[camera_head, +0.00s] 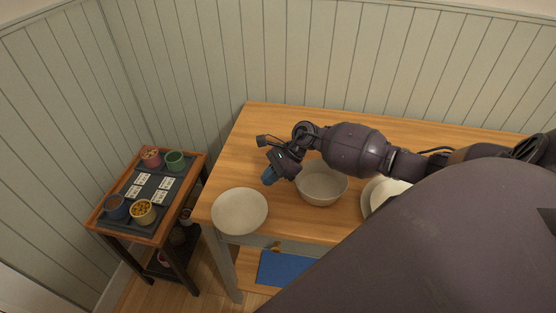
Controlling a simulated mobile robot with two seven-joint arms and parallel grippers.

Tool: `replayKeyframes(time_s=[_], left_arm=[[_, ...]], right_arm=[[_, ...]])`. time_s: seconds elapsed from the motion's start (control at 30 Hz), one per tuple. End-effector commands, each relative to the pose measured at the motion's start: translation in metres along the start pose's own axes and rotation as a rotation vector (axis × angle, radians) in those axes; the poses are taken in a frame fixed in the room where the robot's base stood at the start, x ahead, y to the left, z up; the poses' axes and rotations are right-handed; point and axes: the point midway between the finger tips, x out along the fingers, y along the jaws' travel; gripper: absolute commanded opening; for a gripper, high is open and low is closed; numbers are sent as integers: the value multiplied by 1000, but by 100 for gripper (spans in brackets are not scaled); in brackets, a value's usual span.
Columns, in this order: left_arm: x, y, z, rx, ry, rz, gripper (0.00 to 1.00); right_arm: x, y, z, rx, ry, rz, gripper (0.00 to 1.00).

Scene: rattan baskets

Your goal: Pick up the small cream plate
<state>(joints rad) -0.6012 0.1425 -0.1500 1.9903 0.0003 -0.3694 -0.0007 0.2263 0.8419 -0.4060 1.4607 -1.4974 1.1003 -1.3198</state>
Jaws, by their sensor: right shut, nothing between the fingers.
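A round cream plate (240,212) lies flat at the front left corner of the wooden table (255,130). My right gripper (269,176) reaches in from the right and is shut, with nothing between its blue-tipped fingers. It is above the table, just behind and to the right of the cream plate, apart from it in the picture. My left gripper is not in view.
A cream bowl (321,187) stands right of the plate. Further right, another plate (368,202) with a white dish (388,191) is partly hidden by my body. A side table at left holds a dark tray (128,194) with several small pots and cards.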

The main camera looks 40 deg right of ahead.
Motion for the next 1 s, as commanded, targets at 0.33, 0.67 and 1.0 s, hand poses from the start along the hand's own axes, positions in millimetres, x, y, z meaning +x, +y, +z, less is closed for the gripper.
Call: replayKeyframes(time_s=[0.33,0.67,1.0], left_arm=[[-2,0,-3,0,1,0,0],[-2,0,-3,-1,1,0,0],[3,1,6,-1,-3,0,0]], right_arm=[[28,0,0,0,1,0,0],[29,0,0,0,0,-1,0],[50,0,20,1,1,0,0]])
